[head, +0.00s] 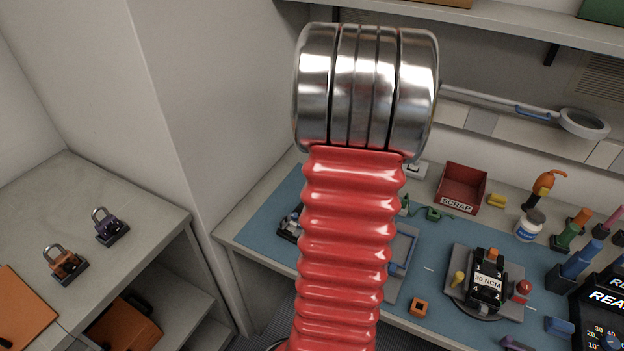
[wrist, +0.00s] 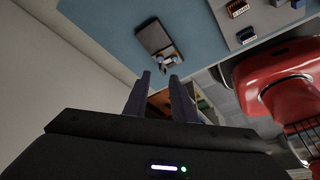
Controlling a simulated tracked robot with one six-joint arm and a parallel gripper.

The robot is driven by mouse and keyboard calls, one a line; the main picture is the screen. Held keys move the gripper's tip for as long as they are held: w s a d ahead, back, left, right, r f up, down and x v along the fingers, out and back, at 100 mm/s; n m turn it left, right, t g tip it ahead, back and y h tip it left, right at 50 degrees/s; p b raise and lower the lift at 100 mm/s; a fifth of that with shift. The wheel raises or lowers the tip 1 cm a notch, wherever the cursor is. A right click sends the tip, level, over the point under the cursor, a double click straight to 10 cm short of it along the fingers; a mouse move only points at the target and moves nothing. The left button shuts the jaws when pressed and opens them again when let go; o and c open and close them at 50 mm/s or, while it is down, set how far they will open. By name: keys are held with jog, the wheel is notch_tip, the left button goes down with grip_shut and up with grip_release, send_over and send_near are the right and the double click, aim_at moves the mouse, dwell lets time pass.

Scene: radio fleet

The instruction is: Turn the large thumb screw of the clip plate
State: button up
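My gripper (wrist: 160,76) shows in the wrist view with its two dark fingers apart and nothing between them. Beyond the fingertips, a small grey plate-like piece (wrist: 152,38) with small yellow and blue parts at one end lies on the blue mat. I cannot tell whether it is the clip plate, and no thumb screw is clear on it. In the head view my red arm fills the middle and the gripper is out of sight. A black unit labelled 30 NCM (head: 487,284) sits in a grey fixture (head: 462,264) at the right.
The blue mat (head: 262,232) covers the bench. A red scrap bin (head: 462,187), a white jar (head: 530,225), an orange block (head: 419,307) and several coloured tools stand on the right. Two padlocks (head: 110,226) (head: 66,262) sit on the left counter. A wall column (head: 205,120) stands between.

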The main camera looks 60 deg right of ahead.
jog(key=shift+a+r, duration=0.1)
jog(key=shift+r, duration=0.05)
jog(key=w+a+r+m+h, duration=0.1)
jog(key=w+a+r+m, duration=0.15)
jog(key=a, duration=0.75)
jog(key=w+a+r+m+h, duration=0.1)
jog(key=w+a+r, duration=0.25)
jog(key=a, duration=0.55)
jog(key=s+a+m+t, duration=0.1)
jog(key=s+a+m, duration=0.1)
jog(key=a, duration=0.8)
jog(key=s+a+m+t+h, duration=0.1)
jog(key=a+m, duration=0.3)
jog(key=a, duration=0.7)
jog(key=shift+s+r+t, duration=0.35)
jog(key=shift+s+t, duration=0.05)
jog(key=shift+s, duration=0.4)
